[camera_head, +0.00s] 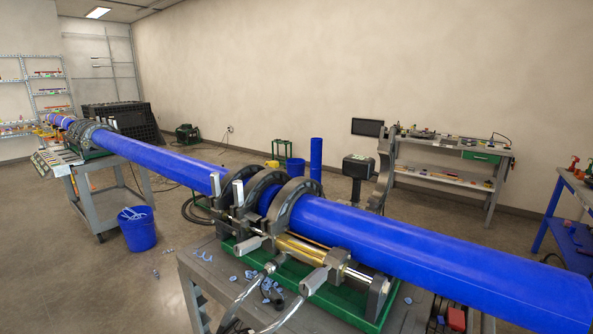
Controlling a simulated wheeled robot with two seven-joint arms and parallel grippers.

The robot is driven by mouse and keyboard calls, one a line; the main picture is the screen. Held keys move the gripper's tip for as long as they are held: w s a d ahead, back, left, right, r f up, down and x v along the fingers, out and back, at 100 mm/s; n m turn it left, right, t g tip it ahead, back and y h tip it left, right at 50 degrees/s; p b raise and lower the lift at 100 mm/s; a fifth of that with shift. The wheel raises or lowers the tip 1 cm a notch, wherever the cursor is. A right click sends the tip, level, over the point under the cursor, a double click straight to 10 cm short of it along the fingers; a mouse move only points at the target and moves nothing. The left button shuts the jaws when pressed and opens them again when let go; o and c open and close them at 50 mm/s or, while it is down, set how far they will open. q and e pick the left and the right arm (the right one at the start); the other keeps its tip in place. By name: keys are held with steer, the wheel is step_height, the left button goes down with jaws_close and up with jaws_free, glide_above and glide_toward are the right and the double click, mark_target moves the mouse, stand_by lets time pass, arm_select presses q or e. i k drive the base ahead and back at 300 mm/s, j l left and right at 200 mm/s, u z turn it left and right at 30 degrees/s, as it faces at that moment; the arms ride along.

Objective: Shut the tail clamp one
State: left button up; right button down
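A long blue pipe (413,238) runs from the back left to the lower right through a fusion machine on a grey cart. Dark ring clamps (287,195) arch over the pipe in the middle and look shut. Farther right, a dark curved clamp half (384,170) stands upright behind the pipe, swung open, so the pipe is uncovered there. I take this as a tail clamp; its hinge is hidden behind the pipe. Neither of my grippers is in view.
The machine's green base (343,307) sits on the grey cart, with blue shavings (270,290) and hoses at its front. A second grey cart (100,203) holds the pipe's far end. A blue bucket (138,228) stands on the floor. A workbench (455,153) is behind.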

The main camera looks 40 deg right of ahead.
mark_target(387, 149)
steer(key=k+l, duration=0.1)
steer(key=k, duration=0.55)
steer(key=k+l+u, duration=0.1)
steer(key=k, duration=0.55)
steer(key=k+l, duration=0.2)
steer(key=l, duration=0.2)
steer(key=k+l+u, duration=0.1)
steer(key=l, duration=0.3)
steer(key=k+l, duration=0.3)
steer(key=k+l+u, duration=0.1)
steer(key=k+l, duration=0.15)
steer(key=l, duration=0.2)
steer(key=i+l+u, duration=0.1)
steer(key=l, duration=0.9)
steer(key=i+l+u, duration=0.1)
steer(key=l, duration=0.95)
steer(key=i+l, duration=0.1)
steer(key=l, duration=0.95)
steer(key=i+l, duration=0.25)
steer(key=i+l+u, duration=0.1)
steer(key=i+l, duration=0.15)
steer(key=l, duration=0.2)
steer(key=i+l, duration=0.2)
steer(key=l, duration=0.2)
steer(key=k+j+u, duration=0.25)
steer(key=j+u, duration=0.25)
steer(key=j, duration=0.1)
